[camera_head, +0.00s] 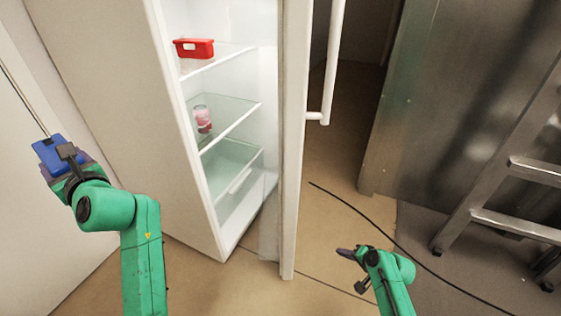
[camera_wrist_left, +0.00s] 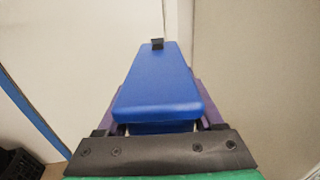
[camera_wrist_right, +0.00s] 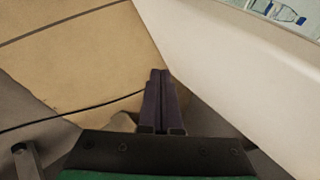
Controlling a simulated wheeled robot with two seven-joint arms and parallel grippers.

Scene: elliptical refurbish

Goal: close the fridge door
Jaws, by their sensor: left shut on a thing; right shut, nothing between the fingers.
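The white fridge (camera_head: 110,90) stands open left of centre, its lit shelves showing. Its door (camera_head: 292,170) stands open and appears nearly edge-on, with a long white handle (camera_head: 331,60) on its right side. My right gripper (camera_head: 346,253) is shut and empty, low and to the right of the door's bottom end, apart from the handle. Its closed fingers also show in the right wrist view (camera_wrist_right: 160,95), beside a white panel. My left gripper (camera_head: 62,163) is shut on a blue block-like object (camera_wrist_left: 158,85), left of the fridge. The far side of the door is hidden.
A red container (camera_head: 194,47) and a pinkish jar (camera_head: 203,118) stand on the fridge shelves. A metal ladder (camera_head: 520,165) and a grey metal panel (camera_head: 410,95) stand on the right. A black cable (camera_head: 385,231) crosses the floor. Open floor lies between door and ladder.

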